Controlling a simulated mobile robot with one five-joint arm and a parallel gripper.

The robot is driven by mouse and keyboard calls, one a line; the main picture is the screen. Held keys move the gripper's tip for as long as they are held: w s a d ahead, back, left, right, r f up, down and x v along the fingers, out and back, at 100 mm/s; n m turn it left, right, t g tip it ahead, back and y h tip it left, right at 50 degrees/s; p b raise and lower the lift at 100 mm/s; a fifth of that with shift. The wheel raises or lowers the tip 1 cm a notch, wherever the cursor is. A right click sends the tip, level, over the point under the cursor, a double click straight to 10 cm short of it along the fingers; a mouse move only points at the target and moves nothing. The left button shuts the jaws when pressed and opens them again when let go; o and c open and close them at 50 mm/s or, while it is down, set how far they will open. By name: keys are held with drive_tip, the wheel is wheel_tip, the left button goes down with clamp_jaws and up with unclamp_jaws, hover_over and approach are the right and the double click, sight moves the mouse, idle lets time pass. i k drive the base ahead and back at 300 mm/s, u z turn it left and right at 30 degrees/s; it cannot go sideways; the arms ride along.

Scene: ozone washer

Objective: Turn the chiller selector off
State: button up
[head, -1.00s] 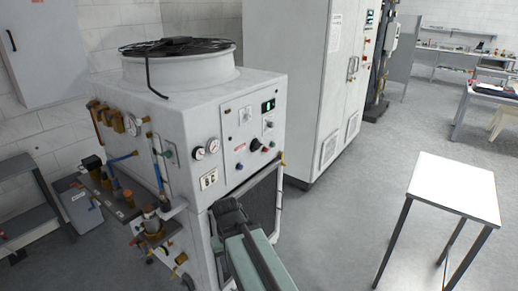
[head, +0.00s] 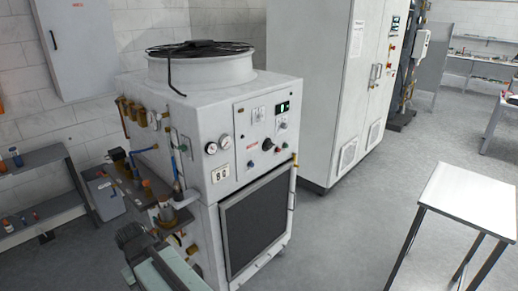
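The chiller (head: 165,105) is a white box with a black fan on top, in the middle left of the head view. Its front control panel (head: 241,140) carries a small dark display (head: 283,107), a black round knob (head: 267,145) and several small switches and buttons. A smaller knob on a pale plate (head: 282,124) sits below the display. I cannot tell which knob is the selector, or its setting. My gripper (head: 130,234) is dark, at the lower left, below and left of the panel and apart from it. Its fingers are too unclear to tell open or shut.
Pipes and brass valves (head: 140,118) stick out from the chiller's left side, near my gripper. A tall white cabinet (head: 325,90) stands behind it at right. A white-topped table (head: 470,195) stands at the right. The floor between is clear.

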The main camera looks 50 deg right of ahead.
sight(270, 145)
drive_tip(key=k, duration=1)
drive_tip(key=z, duration=0.5)
drive_tip(key=i, duration=1)
drive_tip(key=u, duration=0.05)
